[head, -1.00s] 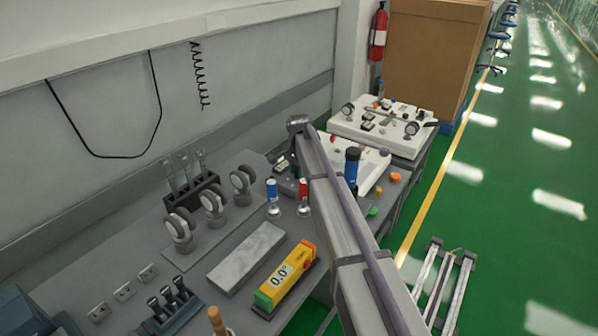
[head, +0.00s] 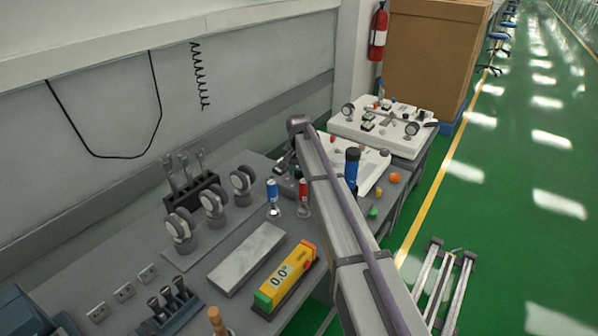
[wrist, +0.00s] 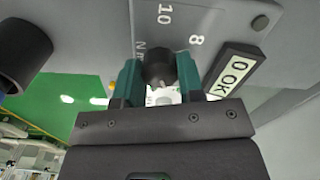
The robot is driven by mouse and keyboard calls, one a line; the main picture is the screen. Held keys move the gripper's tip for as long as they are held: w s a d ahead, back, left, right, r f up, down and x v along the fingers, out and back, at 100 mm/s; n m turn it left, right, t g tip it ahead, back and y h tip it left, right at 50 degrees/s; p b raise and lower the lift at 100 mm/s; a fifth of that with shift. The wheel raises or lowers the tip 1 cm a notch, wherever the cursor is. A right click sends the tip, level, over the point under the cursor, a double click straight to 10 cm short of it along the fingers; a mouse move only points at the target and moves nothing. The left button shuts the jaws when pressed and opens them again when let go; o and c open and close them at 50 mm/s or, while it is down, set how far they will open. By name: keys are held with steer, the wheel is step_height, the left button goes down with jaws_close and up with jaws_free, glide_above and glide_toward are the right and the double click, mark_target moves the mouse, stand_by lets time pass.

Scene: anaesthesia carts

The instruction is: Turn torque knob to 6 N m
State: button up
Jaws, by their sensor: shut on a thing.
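In the wrist view, a dark round knob (wrist: 159,66) stands on a grey panel (wrist: 225,18). My gripper (wrist: 160,78) has its two teal fingers on opposite sides of the knob and is shut on it. Markings "10", "8" and part of "N m" show around the knob. Its pointer and the other marks are hidden or too small to read. A small display (wrist: 238,72) beside it reads what looks like "0 OK". In the head view my arm hides the knob, and my gripper cannot be made out clearly.
A dark cylinder (wrist: 22,55) stands left of the knob in the wrist view.

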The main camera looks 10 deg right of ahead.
mark_target(299, 171)
steer(key=n, duration=0.6)
stand_by(0.5)
steer(key=o, duration=0.9)
step_height(299, 171, up, 11)
steer(key=p, duration=1.1)
steer(key=shift+f, duration=0.15)
